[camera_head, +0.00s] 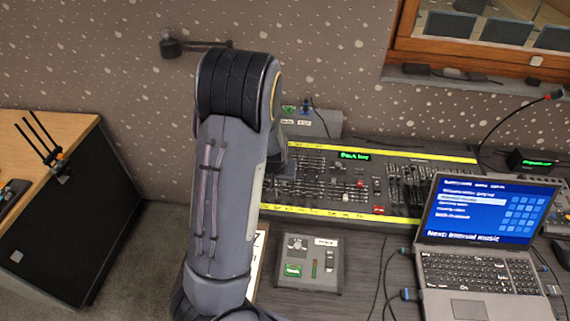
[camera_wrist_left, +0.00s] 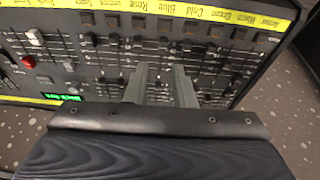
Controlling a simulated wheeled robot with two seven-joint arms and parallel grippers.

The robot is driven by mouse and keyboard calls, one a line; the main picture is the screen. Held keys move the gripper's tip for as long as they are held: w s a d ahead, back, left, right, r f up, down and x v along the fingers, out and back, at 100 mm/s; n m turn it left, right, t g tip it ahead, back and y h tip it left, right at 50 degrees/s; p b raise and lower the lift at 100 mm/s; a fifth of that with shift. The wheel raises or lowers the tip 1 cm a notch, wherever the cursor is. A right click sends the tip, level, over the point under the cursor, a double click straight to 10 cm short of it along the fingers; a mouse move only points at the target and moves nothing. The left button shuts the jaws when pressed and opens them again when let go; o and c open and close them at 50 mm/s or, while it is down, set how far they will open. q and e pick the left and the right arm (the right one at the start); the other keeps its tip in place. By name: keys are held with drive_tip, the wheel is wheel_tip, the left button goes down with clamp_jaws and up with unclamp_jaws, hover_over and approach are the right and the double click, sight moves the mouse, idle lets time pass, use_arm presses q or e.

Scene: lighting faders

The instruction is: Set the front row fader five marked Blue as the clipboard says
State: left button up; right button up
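The lighting desk (camera_head: 335,190) has rows of faders between yellow label strips. In the left wrist view, a yellow strip carries the hand-written label Blue (camera_wrist_left: 167,9), between Rose and Cold. In the head view my left arm hides this gripper. A clipboard (camera_head: 258,265) is mostly hidden behind my arm.
A small grey control box (camera_head: 300,262) stands in front of the desk. An open laptop (camera_head: 485,225) with cables stands to the right. A gooseneck lamp (camera_head: 520,110) arches over the desk's right end. A wooden-topped cabinet (camera_head: 60,210) stands at the left.

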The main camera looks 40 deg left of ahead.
sight(279, 190)
use_arm(q)
drive_tip(key=b+x, duration=0.8)
drive_tip(key=x, duration=0.1)
drive_tip(key=shift+a, duration=0.2)
drive_tip(key=c, duration=0.4)
drive_tip(key=shift+c, duration=0.2)
